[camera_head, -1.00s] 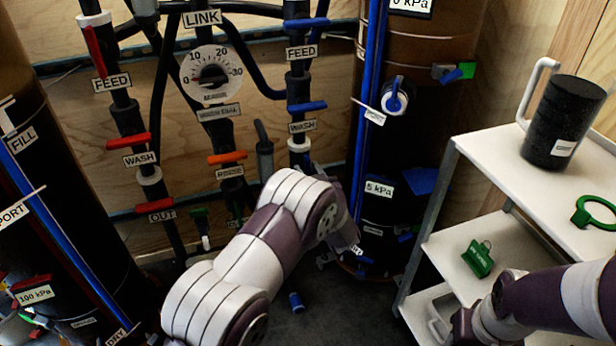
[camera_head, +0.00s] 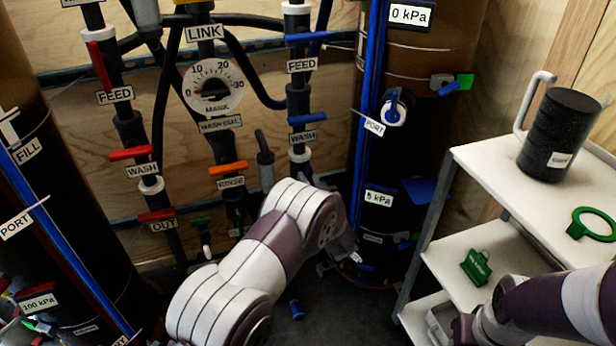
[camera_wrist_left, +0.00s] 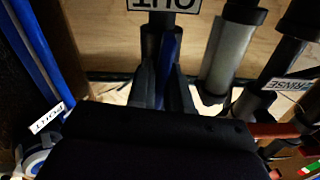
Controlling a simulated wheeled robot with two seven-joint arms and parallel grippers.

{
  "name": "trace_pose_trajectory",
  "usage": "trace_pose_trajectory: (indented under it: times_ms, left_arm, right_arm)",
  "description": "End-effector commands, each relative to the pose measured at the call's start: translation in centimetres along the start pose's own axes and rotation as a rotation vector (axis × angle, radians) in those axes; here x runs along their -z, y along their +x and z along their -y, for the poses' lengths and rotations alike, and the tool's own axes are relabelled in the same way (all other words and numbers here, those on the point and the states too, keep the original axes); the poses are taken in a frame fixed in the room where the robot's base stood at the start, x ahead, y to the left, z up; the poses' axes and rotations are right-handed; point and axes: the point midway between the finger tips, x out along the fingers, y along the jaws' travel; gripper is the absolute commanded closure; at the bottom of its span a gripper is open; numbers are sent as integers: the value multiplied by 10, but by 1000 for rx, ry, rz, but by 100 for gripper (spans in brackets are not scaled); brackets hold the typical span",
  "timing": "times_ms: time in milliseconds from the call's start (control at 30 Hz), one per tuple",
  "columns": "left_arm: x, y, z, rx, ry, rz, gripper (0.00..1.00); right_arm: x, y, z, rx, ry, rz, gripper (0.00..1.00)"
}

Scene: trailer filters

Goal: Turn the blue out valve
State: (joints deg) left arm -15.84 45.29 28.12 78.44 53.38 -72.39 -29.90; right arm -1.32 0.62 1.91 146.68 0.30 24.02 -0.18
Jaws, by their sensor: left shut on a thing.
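The blue out valve handle (camera_wrist_left: 169,52) shows in the left wrist view, below an upside-down OUT label (camera_wrist_left: 163,5). My left gripper (camera_wrist_left: 165,88) has its two dark fingers on either side of this handle and is shut on it. In the head view my left arm (camera_head: 270,250) covers the spot below the blue FEED and WASH handles, so the out valve and my left gripper are hidden there. My right arm is at the lower right, and its gripper is too cut off to read.
A blue wash handle (camera_head: 308,118) and a blue feed handle (camera_head: 308,37) sit higher on the same pipe. The red-handled pipe (camera_head: 130,130) is to the left. A dark tank (camera_head: 400,130) and a white shelf cart (camera_head: 500,180) stand to the right.

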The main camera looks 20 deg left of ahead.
Motion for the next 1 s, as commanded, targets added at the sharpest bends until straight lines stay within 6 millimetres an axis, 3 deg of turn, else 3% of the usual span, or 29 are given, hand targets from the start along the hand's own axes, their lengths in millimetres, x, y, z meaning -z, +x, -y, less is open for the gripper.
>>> trace_pose_trajectory:
  times_ms: [33,400,1000]
  left_arm:
    - [4,0,1,-1,36,3,100]
    - [3,-1,0,-2,378,3,100]
    - [0,-1,-2,-3,948,2,100]
  right_arm:
    - [1,-11,0,0,0,0,57]
    - [6,-48,0,0,0,0,57]
    - [10,-83,0,0,0,0,57]
